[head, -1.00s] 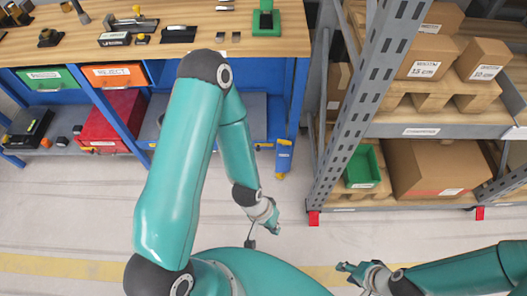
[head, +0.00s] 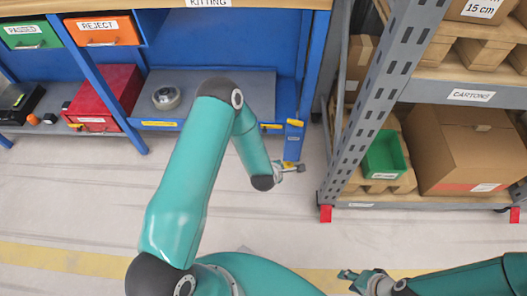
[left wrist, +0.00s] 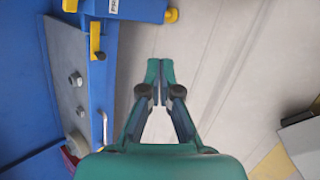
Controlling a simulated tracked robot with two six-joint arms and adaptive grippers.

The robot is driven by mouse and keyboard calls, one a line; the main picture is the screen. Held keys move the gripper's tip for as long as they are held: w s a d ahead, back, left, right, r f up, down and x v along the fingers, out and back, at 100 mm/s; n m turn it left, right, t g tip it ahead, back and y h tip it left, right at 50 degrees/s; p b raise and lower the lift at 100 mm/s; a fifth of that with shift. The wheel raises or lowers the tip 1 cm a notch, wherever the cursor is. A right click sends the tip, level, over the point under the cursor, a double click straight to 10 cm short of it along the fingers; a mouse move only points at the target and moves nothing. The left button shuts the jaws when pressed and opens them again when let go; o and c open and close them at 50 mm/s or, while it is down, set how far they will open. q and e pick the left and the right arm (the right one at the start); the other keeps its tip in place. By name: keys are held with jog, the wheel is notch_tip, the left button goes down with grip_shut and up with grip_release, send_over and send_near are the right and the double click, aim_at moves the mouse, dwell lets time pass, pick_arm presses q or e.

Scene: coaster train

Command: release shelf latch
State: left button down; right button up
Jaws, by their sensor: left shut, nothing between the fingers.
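The blue workbench's lower grey shelf (head: 210,95) carries a small yellow lever (head: 271,126) at its right end, which looks like the latch. It also shows in the left wrist view (left wrist: 96,40), at upper left. Beside it is a blue block (head: 294,140) with yellow parts; its label is cut off in the wrist view. My left gripper (head: 300,168) is just below the blue block in the head view. In the wrist view my left gripper (left wrist: 160,70) is shut and empty, to the right of the lever and apart from it. My right gripper (head: 347,280) is open and empty at lower right.
A round metal part (head: 166,97) and a red box (head: 104,98) are on the lower shelf. A grey rack (head: 385,80) with a green bin (head: 385,155) and cartons (head: 470,150) stands at right. Pale floor (head: 80,200) lies clear in front of the bench.

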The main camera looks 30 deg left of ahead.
pick_arm(q)
jog(key=w+a+f+n+t+y+b, duration=0.2)
jog(key=w+a+f+n+y+b, duration=0.3)
jog(key=a+f+n+b, duration=0.5)
jog(key=w+a+n, duration=0.1)
jog(key=n, duration=0.4)
jog(key=shift+w+a+f+n+y, duration=0.3)
jog(key=shift+f+n+y, duration=0.1)
pick_arm(e)
notch_tip(320, 180, down, 13)
pick_arm(q)
jog(key=b+x, duration=0.5)
jog(key=x, duration=0.6)
jog(key=shift+w+d+r, duration=0.1)
jog(key=shift+d+r, duration=0.1)
jog(key=shift+r, duration=0.9)
jog(key=shift+w+d+r, duration=0.1)
jog(key=shift+d+r, duration=0.1)
jog(key=shift+r, duration=0.95)
pick_arm(e)
jog(key=shift+f, duration=2.3)
pick_arm(q)
jog(key=shift+s+a+r+p, duration=0.1)
jog(key=shift+s+a+p, duration=0.1)
jog(key=shift+p, duration=0.1)
pick_arm(e)
jog(key=shift+d, duration=0.1)
